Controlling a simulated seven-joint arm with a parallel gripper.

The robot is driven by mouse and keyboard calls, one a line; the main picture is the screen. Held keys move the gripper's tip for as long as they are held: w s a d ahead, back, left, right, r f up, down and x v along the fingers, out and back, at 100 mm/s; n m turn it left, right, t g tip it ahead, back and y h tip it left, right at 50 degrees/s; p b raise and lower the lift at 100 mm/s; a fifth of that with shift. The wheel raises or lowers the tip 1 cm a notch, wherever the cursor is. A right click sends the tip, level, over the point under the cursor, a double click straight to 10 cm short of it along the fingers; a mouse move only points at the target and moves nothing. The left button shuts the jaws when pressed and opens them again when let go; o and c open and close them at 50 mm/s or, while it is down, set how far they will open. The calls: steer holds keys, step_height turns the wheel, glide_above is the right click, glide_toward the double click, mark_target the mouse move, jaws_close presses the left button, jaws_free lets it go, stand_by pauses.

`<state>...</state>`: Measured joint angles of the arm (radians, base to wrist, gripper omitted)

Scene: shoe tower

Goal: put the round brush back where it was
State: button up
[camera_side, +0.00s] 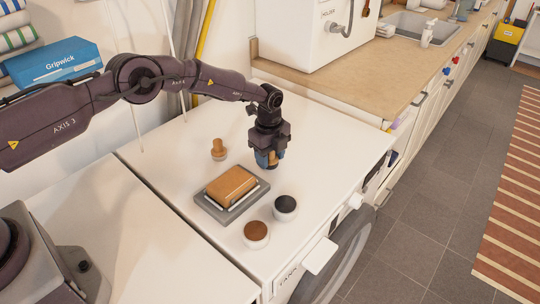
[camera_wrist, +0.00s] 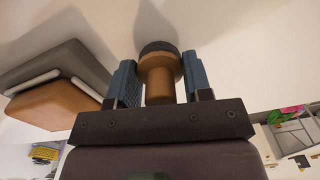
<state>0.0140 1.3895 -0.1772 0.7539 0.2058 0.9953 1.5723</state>
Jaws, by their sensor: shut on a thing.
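My gripper (camera_side: 268,163) is shut on a round brush (camera_side: 273,158). In the wrist view the brush (camera_wrist: 160,75) has a tan wooden handle, a wider round head and short dark bristles. It sits between the two blue fingers of my gripper (camera_wrist: 160,88), with the bristle end pointing away from the palm. The brush hangs low over the white top (camera_side: 325,145), right of the grey tray. I cannot tell whether its bristles touch the surface. A similar small tan wooden piece (camera_side: 219,150) stands upright on the top, behind the tray.
A grey tray (camera_side: 204,204) holds a tan block (camera_side: 232,184); the tray (camera_wrist: 85,60) also shows in the wrist view. A dark-topped tin (camera_side: 285,207) and a brown-topped tin (camera_side: 256,234) stand in front. The white top is clear at right.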

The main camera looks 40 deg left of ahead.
steer(key=shift+f, duration=0.15)
steer(key=o, duration=0.9)
